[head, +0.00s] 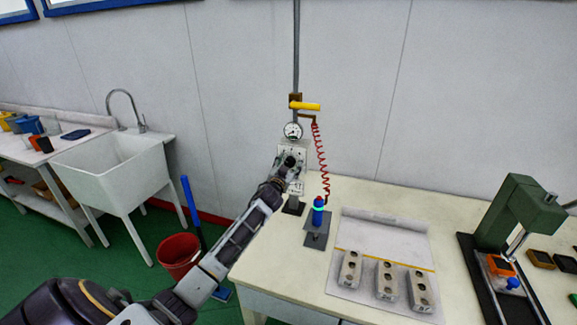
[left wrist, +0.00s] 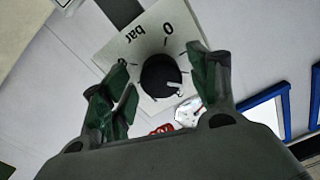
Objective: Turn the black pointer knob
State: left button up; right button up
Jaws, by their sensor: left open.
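The black pointer knob (left wrist: 160,77) sits on a white dial plate (left wrist: 142,48) marked "bar" and "0" in the left wrist view. A white pointer mark shows on the knob's lower right. My left gripper (left wrist: 160,85) is open, with one green-padded finger on each side of the knob. I cannot tell whether the fingers touch it. In the head view the gripper (head: 277,182) is at the panel (head: 291,157) on the wall side of the bench, and the knob (head: 290,161) shows small and dark there. My right gripper is not in view.
A pressure gauge (head: 293,130) and yellow lever (head: 305,106) are above the panel. A red coiled hose (head: 321,160) hangs beside it to a blue dispenser (head: 318,208). Metal moulds (head: 386,279) lie on the bench, with a green press (head: 520,212) at right.

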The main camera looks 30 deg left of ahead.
pick_arm(q)
jog(key=c, duration=1)
jog(key=shift+m, duration=0.4)
jog(key=m, duration=0.3)
jog(key=shift+m+p, duration=0.45)
jog(key=shift+m, duration=2.05)
jog(key=o, duration=1)
